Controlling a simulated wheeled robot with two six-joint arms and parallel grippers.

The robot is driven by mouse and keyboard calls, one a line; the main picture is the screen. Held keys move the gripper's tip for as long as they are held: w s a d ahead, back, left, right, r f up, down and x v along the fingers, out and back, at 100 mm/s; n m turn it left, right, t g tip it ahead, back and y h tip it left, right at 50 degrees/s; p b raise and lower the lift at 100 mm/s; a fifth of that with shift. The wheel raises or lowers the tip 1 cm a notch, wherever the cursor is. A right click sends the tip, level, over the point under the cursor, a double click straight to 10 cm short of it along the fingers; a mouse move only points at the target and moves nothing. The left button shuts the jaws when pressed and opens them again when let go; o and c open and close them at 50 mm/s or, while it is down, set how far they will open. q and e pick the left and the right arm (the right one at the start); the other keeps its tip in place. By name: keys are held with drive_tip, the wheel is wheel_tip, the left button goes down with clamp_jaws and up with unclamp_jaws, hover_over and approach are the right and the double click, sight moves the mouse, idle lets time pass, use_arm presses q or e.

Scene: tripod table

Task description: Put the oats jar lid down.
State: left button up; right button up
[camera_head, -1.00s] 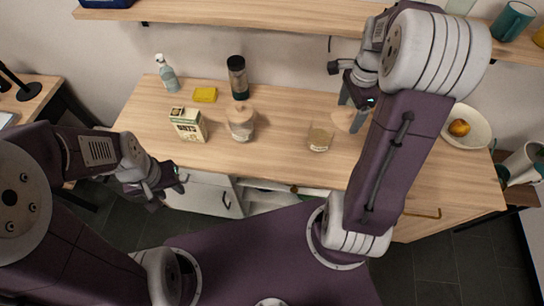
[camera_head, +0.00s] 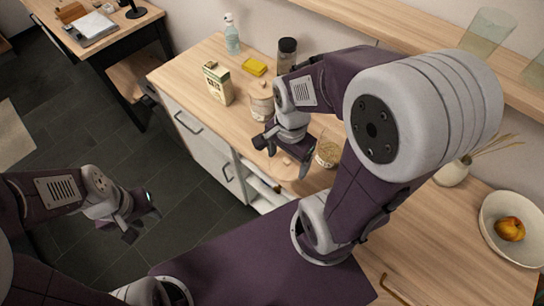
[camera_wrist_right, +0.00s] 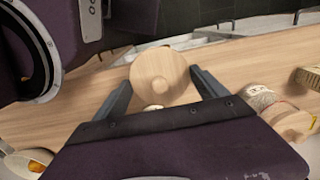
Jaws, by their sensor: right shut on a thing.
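The oats jar lid, a round pale wooden disc with a small knob, is between the fingers of my right gripper in the right wrist view (camera_wrist_right: 160,77). In the head view the lid (camera_head: 287,168) blends with the counter near its front edge. My right gripper (camera_head: 284,155) is shut on it; I cannot tell whether the lid touches the counter. The open oats jar (camera_head: 328,152), clear glass with beige contents, stands just right of the gripper. My left gripper (camera_head: 140,216) is empty, away from the counter over the floor; its finger gap is unclear.
A second glass jar (camera_head: 261,107), carton (camera_head: 218,84), yellow sponge (camera_head: 254,67), spray bottle (camera_head: 232,35) and dark-lidded jar (camera_head: 287,52) stand on the counter's left part. A fruit bowl (camera_head: 514,247) stands at right. A shelf (camera_head: 350,20) runs above.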

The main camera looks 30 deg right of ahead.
sight(283, 153)
drive_tip(key=shift+w, duration=0.1)
drive_tip(key=w+p, duration=0.1)
drive_tip(key=p, duration=0.7)
drive_tip(key=shift+w+d, duration=0.2)
drive_tip(key=shift+w, duration=0.15)
drive_tip(key=shift+w+d+f, duration=0.2)
drive_tip(key=shift+w+f, duration=0.65)
drive_tip(key=shift+f, duration=0.3)
drive_tip(key=w+f, duration=0.1)
drive_tip(key=w, duration=0.1)
drive_tip(key=w+d+f, duration=0.1)
drive_tip(key=w+f, duration=0.1)
drive_tip(key=w, duration=0.1)
drive_tip(key=w+f, duration=0.1)
drive_tip(key=w, duration=0.1)
drive_tip(key=shift+w+d+f, duration=0.3)
drive_tip(key=shift+w+f, duration=0.05)
drive_tip(key=shift+w, duration=0.05)
wheel_tip(283, 153, down, 4)
drive_tip(key=shift+r, duration=0.25)
drive_tip(key=shift+w+f, duration=0.1)
drive_tip(key=shift+f, duration=0.2)
